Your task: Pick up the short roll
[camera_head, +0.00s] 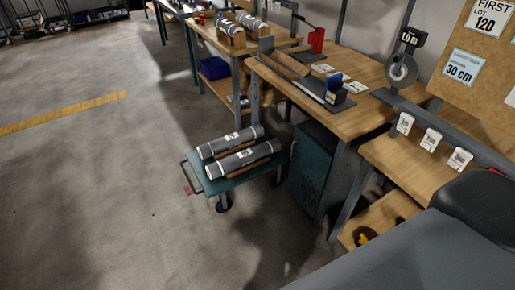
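Two grey rolls lie side by side on a low teal cart (262,172), each with a white label. The back roll (217,147) looks a little shorter than the front roll (225,168), but the difference is small at this distance. Brown wooden strips show under the rolls. More grey rolls (256,27) rest in a wooden holder on the far bench; their lengths are hard to compare. Neither of my grippers is in view.
A teal cabinet (316,172) stands right of the cart, under a wooden workbench (365,118). A nearer bench (395,160) with white tags is at the right. A blue bin (213,68) sits on a lower shelf. The floor (100,190) left of the cart is clear.

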